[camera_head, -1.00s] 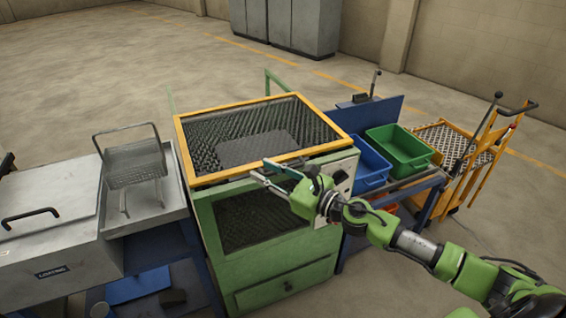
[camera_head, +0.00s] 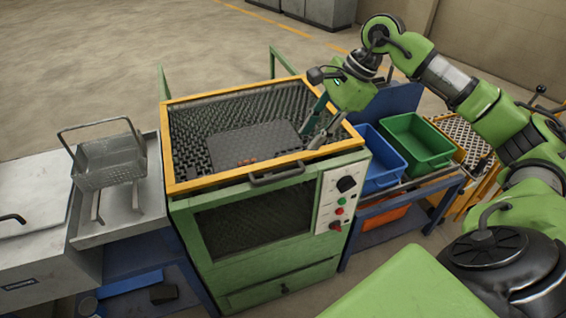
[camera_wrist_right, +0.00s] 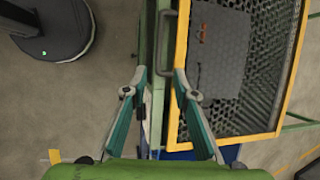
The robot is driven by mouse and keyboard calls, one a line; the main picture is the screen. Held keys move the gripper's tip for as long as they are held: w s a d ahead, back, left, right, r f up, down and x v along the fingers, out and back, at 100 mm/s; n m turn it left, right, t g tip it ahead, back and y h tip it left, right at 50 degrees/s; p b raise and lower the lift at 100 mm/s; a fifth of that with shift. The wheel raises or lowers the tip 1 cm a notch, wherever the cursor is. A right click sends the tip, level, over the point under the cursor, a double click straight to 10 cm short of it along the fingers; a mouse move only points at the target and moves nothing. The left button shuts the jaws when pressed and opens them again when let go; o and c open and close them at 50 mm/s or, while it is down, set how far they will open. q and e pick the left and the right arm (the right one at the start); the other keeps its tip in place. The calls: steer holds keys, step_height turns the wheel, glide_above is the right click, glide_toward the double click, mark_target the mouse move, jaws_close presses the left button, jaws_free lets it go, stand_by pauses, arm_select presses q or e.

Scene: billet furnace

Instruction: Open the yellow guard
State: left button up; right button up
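The yellow guard (camera_head: 229,178) is a yellow frame lying flat over the top of the green machine (camera_head: 205,290); it looks closed. A dark bar handle (camera_head: 277,176) sits at its front edge. My right gripper (camera_head: 308,136) is over the guard's right part in the head view, pointing down. In the right wrist view its two fingers (camera_wrist_right: 160,72) are spread wide and empty. The handle (camera_wrist_right: 163,42) lies ahead of the gap between the fingertips, and the guard's yellow front bar (camera_wrist_right: 181,60) runs by the right finger. Contact is not clear. My left gripper is not in view.
A control panel (camera_head: 341,193) with knobs is on the machine's front right. Blue (camera_head: 384,178) and green (camera_head: 424,157) bins stand to the right. A wire basket (camera_head: 108,162) on a metal tray is at the left. Open floor lies behind.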

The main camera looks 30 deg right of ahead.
mark_target(284, 175)
steer(key=p+x, duration=0.1)
steer(key=x, duration=0.5)
steer(key=p+x, duration=0.2)
steer(key=x, duration=0.5)
steer(key=shift+a, duration=0.25)
steer(key=shift+f, duration=0.25)
jaws_close()
